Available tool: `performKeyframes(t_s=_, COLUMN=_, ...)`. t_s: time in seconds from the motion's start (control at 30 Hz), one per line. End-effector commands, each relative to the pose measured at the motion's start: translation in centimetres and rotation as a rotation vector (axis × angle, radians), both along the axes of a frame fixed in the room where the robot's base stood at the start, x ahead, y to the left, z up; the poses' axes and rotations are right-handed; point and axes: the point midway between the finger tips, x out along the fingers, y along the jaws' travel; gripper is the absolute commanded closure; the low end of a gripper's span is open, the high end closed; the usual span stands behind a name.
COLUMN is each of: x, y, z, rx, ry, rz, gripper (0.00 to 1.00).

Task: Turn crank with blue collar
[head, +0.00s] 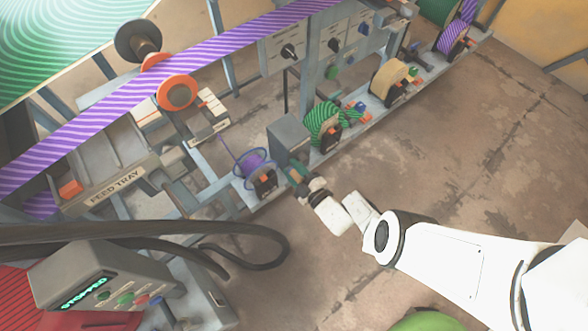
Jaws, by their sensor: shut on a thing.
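My gripper (296,176) reaches in from the lower right, beside a grey box and just right of a purple spool (253,163) with a thin blue ring around it. It is shut on a small part that its own fingers mostly hide. I cannot make out the crank's handle or whether the held part has a blue collar. A small blue part (360,106) shows beside the green striped roll, apart from my gripper.
The grey box (288,138) stands close to my gripper. The green striped roll (322,124) and a tan roll (389,77) sit along the machine's edge. Black cables (270,240) loop at lower left. Bare floor (450,150) lies right.

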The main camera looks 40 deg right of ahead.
Motion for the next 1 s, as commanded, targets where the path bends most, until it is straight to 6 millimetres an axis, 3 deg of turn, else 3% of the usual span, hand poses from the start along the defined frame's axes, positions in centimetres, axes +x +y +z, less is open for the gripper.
performKeyframes(t_s=0.13, x=-0.1, y=-0.4, z=-0.3, rx=0.004, ry=0.009, rz=-0.014, gripper=1.00)
performKeyframes(t_s=0.17, x=-0.1, y=-0.4, z=-0.3, rx=0.004, ry=0.009, rz=-0.014, gripper=0.64)
performKeyframes(t_s=0.4, x=-0.1, y=-0.3, z=-0.2, rx=0.001, ry=0.008, rz=-0.009, gripper=0.42)
performKeyframes(t_s=0.73, x=-0.7, y=-0.2, z=-0.1, rx=0.000, ry=0.007, rz=-0.005, gripper=0.42)
performKeyframes(t_s=1.0, x=-5.4, y=-0.4, z=0.1, rx=0.000, ry=0.009, rz=-0.008, gripper=0.42)
